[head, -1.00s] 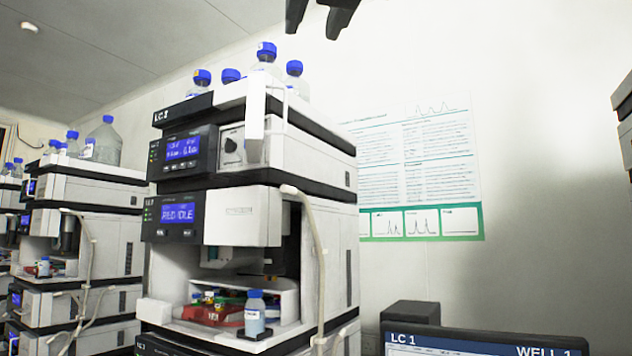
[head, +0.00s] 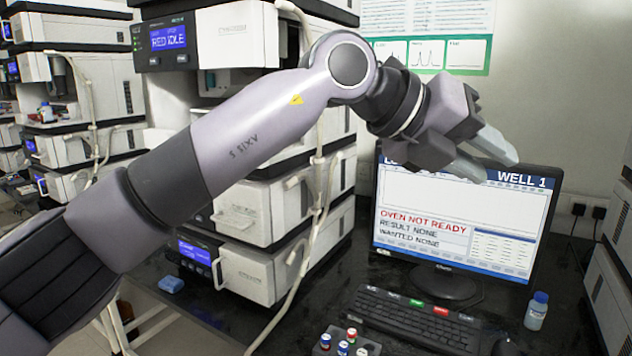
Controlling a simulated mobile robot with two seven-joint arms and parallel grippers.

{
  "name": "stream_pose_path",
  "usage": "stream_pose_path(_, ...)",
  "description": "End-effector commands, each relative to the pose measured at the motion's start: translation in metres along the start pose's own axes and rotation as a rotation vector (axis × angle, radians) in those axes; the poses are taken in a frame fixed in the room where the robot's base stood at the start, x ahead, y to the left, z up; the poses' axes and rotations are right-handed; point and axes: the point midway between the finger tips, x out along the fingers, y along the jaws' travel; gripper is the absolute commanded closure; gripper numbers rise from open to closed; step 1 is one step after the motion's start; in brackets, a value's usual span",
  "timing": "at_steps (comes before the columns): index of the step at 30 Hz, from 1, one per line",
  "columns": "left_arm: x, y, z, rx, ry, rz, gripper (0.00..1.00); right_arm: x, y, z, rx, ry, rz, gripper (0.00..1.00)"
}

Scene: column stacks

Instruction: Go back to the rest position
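My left arm reaches across the head view from the lower left. Its gripper (head: 498,166) is in front of the upper part of the monitor (head: 420,205). The two pale fingers point right and slightly down, with a gap between their tips and nothing held. My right gripper is not in view. The arm hides the middle of the near column stack (head: 275,205).
A keyboard (head: 405,315), a mouse (head: 506,347) and a blue-capped bottle (head: 536,311) stand on the dark bench. A vial rack (head: 345,343) is at the front. More stacks stand left; another unit (head: 610,265) edges the right.

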Motion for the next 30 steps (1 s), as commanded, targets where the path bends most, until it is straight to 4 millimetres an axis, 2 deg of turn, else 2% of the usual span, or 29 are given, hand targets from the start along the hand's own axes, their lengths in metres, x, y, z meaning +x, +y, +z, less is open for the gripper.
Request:
stream_pose_path(2,0.009,0.005,-0.013,-0.083,0.020,-0.132,0.67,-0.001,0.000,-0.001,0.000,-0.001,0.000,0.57)
stream_pose_path(6,0.013,0.012,-0.026,-0.233,0.017,-0.351,0.67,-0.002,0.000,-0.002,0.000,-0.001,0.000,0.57)
stream_pose_path(11,0.009,0.029,-0.035,-0.427,-0.029,-0.575,0.67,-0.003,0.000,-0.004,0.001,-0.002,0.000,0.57)
stream_pose_path(14,0.002,0.046,-0.037,-0.559,-0.080,-0.698,0.67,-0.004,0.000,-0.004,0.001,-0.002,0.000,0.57)
stream_pose_path(20,-0.014,0.097,-0.044,-0.840,-0.220,-0.896,0.67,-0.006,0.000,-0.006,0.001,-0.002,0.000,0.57)
stream_pose_path(26,-0.031,0.169,-0.065,-1.140,-0.403,-1.020,0.67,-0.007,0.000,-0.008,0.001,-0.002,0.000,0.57)
stream_pose_path(30,-0.042,0.227,-0.093,-1.356,-0.547,-1.058,0.67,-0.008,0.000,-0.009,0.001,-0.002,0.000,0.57)
